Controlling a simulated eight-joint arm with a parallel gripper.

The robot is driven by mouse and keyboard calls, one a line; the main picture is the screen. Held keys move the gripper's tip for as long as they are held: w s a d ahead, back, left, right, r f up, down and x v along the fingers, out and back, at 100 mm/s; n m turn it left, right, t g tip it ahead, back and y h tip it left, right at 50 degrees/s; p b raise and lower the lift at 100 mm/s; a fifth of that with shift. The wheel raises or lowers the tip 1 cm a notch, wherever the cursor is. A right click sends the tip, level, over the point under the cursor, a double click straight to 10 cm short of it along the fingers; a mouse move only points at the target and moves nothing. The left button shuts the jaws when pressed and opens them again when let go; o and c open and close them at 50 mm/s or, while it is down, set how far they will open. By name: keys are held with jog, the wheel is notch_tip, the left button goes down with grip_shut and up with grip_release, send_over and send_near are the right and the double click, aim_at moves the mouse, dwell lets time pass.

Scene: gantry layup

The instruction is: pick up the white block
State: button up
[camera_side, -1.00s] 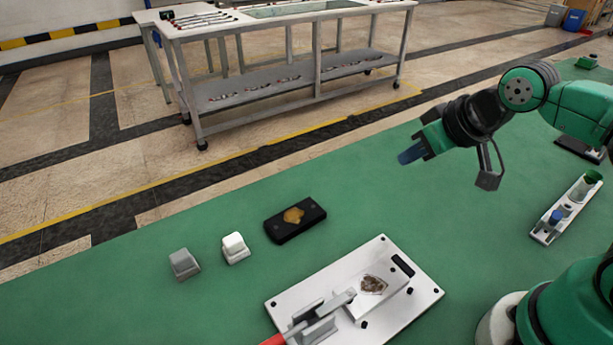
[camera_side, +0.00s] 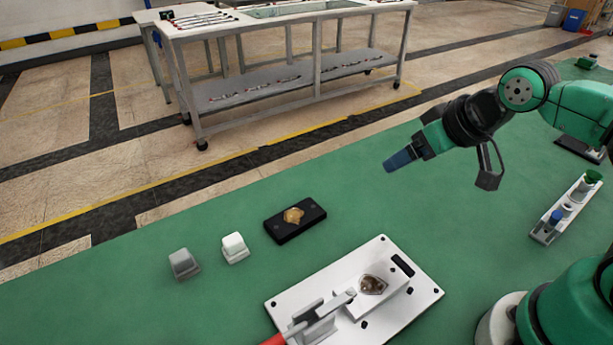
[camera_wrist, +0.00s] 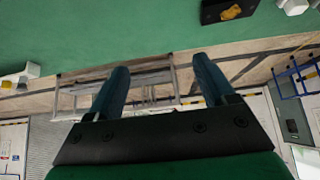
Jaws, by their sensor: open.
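The white block (camera_side: 234,247) sits on the green table in the side view, between a grey block and a black plate. A pale block at the top right edge of the wrist view (camera_wrist: 292,6) may be it, but I cannot tell for certain. My gripper (camera_side: 391,165) is high above the table, to the right of the white block and well apart from it. In the wrist view its two blue fingers (camera_wrist: 160,84) stand wide apart with nothing between them.
The grey block (camera_side: 184,263) is close on the white block's left. The black plate (camera_side: 296,220) with an amber piece lies to its right. A white fixture plate (camera_side: 422,293) with a clamp is in front. A small rack (camera_side: 541,236) stands at right. A workbench (camera_side: 300,18) is behind.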

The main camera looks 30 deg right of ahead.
jog(key=n+g+y, duration=0.4)
jog(key=n+g, duration=0.2)
jog(key=n, duration=0.8)
send_near(234, 238)
jog(key=w+d, duration=0.1)
jog(key=d, duration=0.2)
jog(key=a+f+n, duration=0.2)
jog(key=a+f+n+g, duration=0.1)
jog(key=a+f+n, duration=0.1)
jog(key=f, duration=0.1)
jog(key=shift+a+f+n, duration=0.1)
jog(key=shift+a+n, duration=0.2)
jog(key=shift+x, duration=2.8)
jog(key=shift+a, duration=0.1)
grip_shut()
